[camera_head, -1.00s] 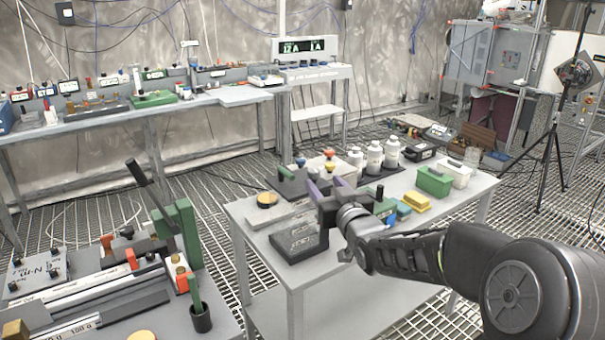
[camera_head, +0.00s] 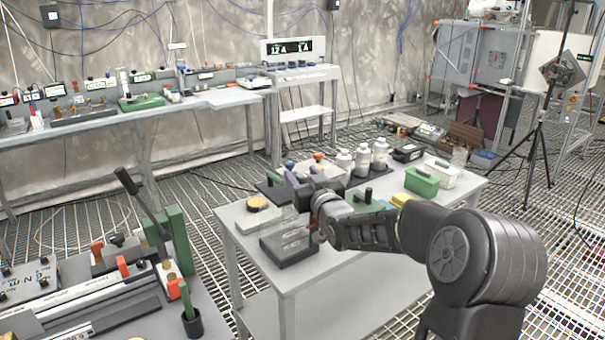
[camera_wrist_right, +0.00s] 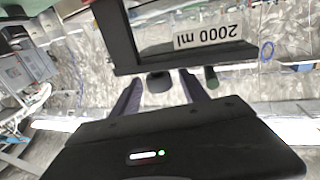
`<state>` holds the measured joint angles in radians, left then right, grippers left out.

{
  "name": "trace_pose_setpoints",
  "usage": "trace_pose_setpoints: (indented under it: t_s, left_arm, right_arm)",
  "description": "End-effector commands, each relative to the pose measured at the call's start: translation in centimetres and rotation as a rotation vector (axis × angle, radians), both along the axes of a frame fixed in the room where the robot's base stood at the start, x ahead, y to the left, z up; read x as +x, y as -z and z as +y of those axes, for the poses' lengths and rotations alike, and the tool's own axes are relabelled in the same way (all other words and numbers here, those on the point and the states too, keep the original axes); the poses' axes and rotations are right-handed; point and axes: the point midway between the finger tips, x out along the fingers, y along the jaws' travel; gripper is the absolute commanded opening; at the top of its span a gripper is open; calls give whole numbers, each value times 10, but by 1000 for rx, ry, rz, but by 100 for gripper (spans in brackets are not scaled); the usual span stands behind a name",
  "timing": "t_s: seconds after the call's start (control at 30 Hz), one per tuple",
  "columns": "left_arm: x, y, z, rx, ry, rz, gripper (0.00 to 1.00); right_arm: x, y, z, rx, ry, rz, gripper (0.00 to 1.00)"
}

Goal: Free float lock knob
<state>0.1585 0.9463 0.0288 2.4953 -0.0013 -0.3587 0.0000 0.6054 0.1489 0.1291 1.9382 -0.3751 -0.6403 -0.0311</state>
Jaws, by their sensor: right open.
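A short black knob (camera_wrist_right: 160,82) shows between the fingers, apparently not gripped. A green knob (camera_wrist_right: 211,77) shows just beside the right finger. I cannot tell which of these is the float lock knob. In the head view the gripper hides what lies right at its fingers. My left gripper is not in view.
A bench with a tall lever (camera_head: 143,205) stands at left. A tripod (camera_head: 540,135) stands at right.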

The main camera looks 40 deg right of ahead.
Motion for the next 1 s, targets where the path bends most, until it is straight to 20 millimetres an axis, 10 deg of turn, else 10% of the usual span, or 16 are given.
trace_pose_setpoints:
  t_s: [0.27, 1.0]
  left_arm:
    - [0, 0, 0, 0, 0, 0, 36]
    - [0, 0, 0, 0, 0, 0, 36]
  right_arm:
    - [2, 0, 0, 0, 0, 0, 52]
    - [2, 0, 0, 0, 0, 0, 0]
